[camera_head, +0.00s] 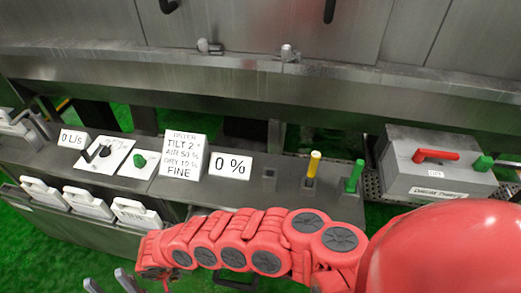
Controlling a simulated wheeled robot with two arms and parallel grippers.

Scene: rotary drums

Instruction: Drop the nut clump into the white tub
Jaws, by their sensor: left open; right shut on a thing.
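My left gripper (108,284) shows at the bottom left edge as two grey fingers set apart; it is open, with nothing visible between them. My red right arm reaches across the front from the right. Its gripper (155,273) is at the arm's left end, low in the view and mostly hidden or cut off. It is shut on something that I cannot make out. I cannot pick out the nut clump or the white tub in this view.
A grey box (436,168) with a red handle stands right. Metal panels close off the back.

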